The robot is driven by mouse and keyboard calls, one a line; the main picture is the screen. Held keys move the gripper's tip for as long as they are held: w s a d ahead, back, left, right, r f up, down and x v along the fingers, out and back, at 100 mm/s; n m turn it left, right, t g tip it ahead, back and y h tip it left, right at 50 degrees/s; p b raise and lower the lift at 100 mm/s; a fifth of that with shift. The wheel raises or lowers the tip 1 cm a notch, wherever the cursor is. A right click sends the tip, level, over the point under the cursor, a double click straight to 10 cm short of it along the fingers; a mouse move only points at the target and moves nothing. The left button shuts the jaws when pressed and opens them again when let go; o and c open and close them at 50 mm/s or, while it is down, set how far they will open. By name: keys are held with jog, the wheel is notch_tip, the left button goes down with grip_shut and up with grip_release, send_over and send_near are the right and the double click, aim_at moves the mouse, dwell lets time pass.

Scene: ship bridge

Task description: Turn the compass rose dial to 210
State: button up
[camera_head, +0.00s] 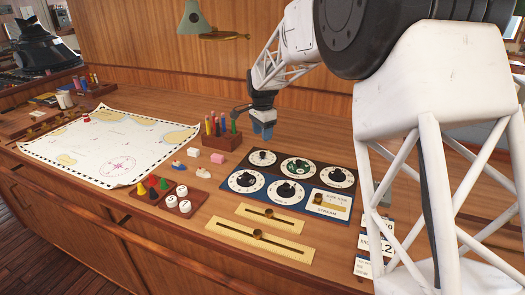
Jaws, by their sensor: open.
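A dark control panel (318,164) lies on the wooden desk and carries several round white dials with black knobs. The middle dial of its back row (298,168) has a greenish centre and may be the compass rose. Its markings and the setting of its pointer are too small to read. My gripper (263,136) points down above the back left corner of the panel, over the back left dial (261,158). It looks apart from the dials and empty. The gap between its fingers is hard to see.
A red pen holder (222,140) stands close to the left of my gripper. Small blocks and a red tray of pawns (146,194) lie left of the panel. Yellow slider rulers (258,238) lie in front. A chart (112,150) covers the desk's left.

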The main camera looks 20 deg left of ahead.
aim_at(263, 153)
jog(key=shift+f, duration=3.9)
jog(key=c, duration=0.9)
jog(key=shift+c, duration=0.2)
